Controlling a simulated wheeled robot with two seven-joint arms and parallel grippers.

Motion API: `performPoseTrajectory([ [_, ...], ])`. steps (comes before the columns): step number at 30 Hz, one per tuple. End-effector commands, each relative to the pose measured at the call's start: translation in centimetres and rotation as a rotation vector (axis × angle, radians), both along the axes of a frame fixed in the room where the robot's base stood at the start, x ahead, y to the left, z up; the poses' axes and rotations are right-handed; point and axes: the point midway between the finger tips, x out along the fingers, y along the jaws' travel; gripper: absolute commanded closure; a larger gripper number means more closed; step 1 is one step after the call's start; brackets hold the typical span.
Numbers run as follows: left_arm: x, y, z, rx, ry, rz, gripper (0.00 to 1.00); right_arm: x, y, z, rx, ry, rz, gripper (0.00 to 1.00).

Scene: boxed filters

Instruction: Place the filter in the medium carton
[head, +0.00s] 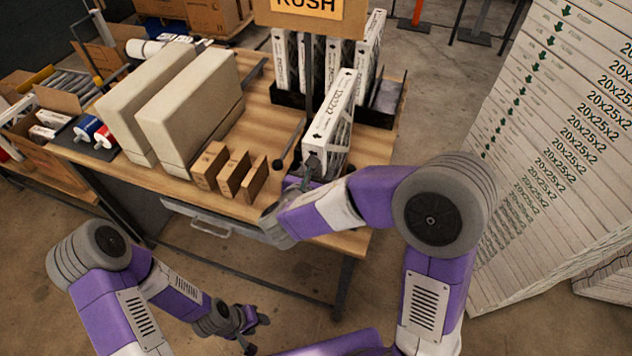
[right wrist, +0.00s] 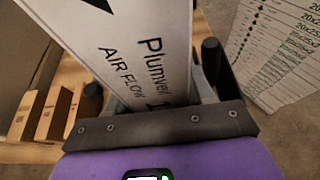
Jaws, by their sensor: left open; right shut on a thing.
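A white-edged filter (head: 331,118) stands on end, leaning a little, at the front right of the wooden table. My right gripper (head: 312,165) is shut on its near lower end. In the right wrist view the filter (right wrist: 150,60) fills the space between the dark fingers, with "AIR FLOW" print and an arrow showing. My left gripper (head: 255,330) is open and empty, low in front of the table. Three small brown cartons (head: 232,172) stand in a row left of the filter. I cannot tell which carton is the medium one. The filter's lower end is partly hidden.
Two large beige blocks (head: 190,110) stand on the table's left. A black rack (head: 290,98) with upright filters is behind the held filter, under a RUSH sign (head: 306,8). A tall filter stack (head: 555,150) stands at the right. Bare tabletop (head: 262,115) shows mid-table.

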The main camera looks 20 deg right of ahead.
Motion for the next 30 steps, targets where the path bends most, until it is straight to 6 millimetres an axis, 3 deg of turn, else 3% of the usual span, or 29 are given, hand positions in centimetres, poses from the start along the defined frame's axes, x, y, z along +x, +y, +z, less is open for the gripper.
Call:
performPoseTrajectory([
  [6,0.0,0.0,-0.8,0.0,0.0,0.0,0.57,0.0,0.0,-3.1,-0.003,0.002,-0.001,0.82],
  [12,0.0,0.0,-0.7,0.0,0.0,0.0,0.57,0.0,0.0,-3.1,0.0,0.0,-0.001,0.82],
  [13,0.0,0.0,-0.7,0.0,0.0,0.0,0.57,0.0,0.0,-3.1,-0.001,0.002,-0.001,0.43],
  [17,0.0,0.0,-0.7,0.0,0.0,0.0,0.57,0.0,0.0,-3.1,0.0,0.001,0.0,0.23],
  [30,0.0,0.0,-0.6,0.0,0.0,0.0,0.57,-1.0,0.8,-2.5,0.0,0.0,0.004,0.22],
])
